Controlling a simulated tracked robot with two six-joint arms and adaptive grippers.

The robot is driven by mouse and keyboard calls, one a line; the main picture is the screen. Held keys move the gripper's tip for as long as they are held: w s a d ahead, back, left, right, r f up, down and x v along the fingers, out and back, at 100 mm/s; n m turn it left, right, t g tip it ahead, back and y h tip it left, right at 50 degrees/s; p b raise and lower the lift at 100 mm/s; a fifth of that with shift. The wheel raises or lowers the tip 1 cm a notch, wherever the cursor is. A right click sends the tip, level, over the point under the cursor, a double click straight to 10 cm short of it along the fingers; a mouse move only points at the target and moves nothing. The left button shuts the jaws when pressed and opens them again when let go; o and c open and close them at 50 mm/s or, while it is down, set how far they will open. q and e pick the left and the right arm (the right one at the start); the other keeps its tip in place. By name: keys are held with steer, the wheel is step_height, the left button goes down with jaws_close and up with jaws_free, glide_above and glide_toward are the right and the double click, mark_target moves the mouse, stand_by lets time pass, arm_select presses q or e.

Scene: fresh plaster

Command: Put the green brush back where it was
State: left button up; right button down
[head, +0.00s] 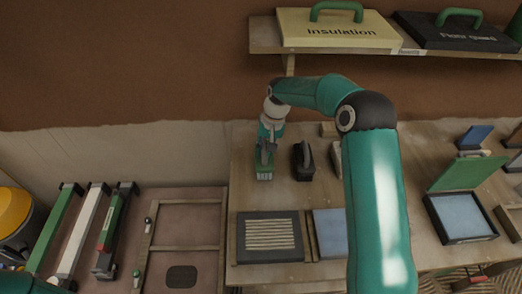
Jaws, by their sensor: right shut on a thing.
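My right gripper (266,156) is over the left end of the workbench, pointing down. It is shut on the green brush (264,173). The brush is upright at the bench top, left of a black brush (303,163). I cannot tell whether its underside touches the bench. The gripper hides the brush's upper part. My left gripper is not in view.
A pale brush (336,158) is partly hidden behind my right arm. A dark framed tray (268,257) with ridged strips lies in front. A green-lidded box (469,236) stands open at right. A shelf with an Insulation case (340,36) hangs above.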

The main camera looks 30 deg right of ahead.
steer(key=shift+a+f, duration=0.2)
steer(key=shift+f, duration=0.7)
steer(key=shift+a+r, duration=0.15)
steer(key=c, duration=1.1)
jaws_free()
steer(key=shift+c, duration=0.2)
step_height(320, 180, up, 12)
steer(key=d+b, duration=0.1)
steer(key=d, duration=0.1)
steer(key=shift+s, duration=0.45)
steer(key=shift+f, duration=0.2)
